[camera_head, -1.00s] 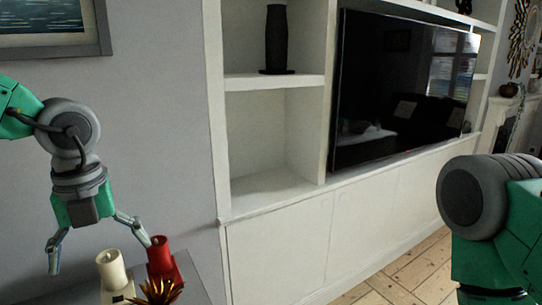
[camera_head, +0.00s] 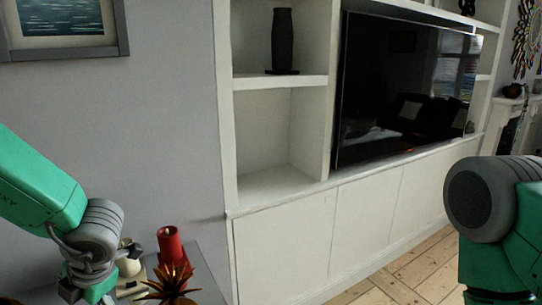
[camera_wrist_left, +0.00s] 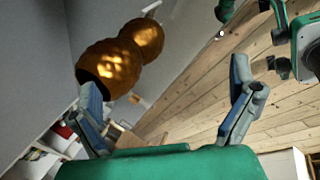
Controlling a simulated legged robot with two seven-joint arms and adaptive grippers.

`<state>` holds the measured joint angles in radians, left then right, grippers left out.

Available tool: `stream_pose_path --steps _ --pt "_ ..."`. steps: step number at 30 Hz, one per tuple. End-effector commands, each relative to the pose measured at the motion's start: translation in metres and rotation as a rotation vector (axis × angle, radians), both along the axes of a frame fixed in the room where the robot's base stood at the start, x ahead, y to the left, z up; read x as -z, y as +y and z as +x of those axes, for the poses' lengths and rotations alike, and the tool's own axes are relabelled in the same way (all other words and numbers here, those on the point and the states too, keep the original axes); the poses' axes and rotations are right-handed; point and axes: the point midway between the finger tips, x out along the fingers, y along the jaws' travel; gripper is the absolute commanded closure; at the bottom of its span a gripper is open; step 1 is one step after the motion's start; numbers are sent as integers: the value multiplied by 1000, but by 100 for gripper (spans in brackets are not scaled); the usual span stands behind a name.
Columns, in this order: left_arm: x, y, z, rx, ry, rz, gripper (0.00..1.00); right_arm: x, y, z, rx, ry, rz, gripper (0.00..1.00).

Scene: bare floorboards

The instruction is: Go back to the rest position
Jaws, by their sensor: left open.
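My left arm (camera_head: 50,200) reaches in from the left side of the head view. Its wrist is low there, and its fingers are below the picture's edge. In the left wrist view my left gripper (camera_wrist_left: 165,75) has its two fingers spread wide, with nothing held between them. My right arm (camera_head: 490,215) shows at the right edge of the head view; its gripper is out of the picture. A red candle (camera_head: 170,246) and a cream candle (camera_head: 128,262) stand near the left wrist, the cream one partly hidden by my arm.
A spiky orange-brown plant (camera_head: 172,282) stands on a grey surface (camera_head: 207,270) beside the candles. A white cabinet (camera_head: 285,250) with shelves and a television (camera_head: 400,90) runs along the wall. Bare floorboards (camera_head: 415,275) are clear. Round golden objects (camera_wrist_left: 110,68) appear beyond the left finger.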

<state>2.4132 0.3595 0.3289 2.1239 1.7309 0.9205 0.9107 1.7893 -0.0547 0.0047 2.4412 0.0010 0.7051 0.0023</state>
Motion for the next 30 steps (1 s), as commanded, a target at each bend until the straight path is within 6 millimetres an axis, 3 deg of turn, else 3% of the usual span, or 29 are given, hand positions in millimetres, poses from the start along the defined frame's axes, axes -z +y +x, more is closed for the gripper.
stream_pose_path --steps 4,8,12,18,25,30 --pt "60 15 -15 477 155 149 0 0 0 0 0 0 0 60" --pt "112 13 -40 975 316 232 0 0 0 0 0 -1 0 60" --pt "163 -3 -85 1520 479 251 0 0 0 0 0 -1 0 60" --pt "210 -32 -163 2168 606 177 0 0 0 0 0 0 0 60" --pt "231 -56 -254 2741 605 17 0 0 0 0 0 0 0 60" --pt "273 -60 -239 2754 606 70 0 45 0 0 0 1 0 60"
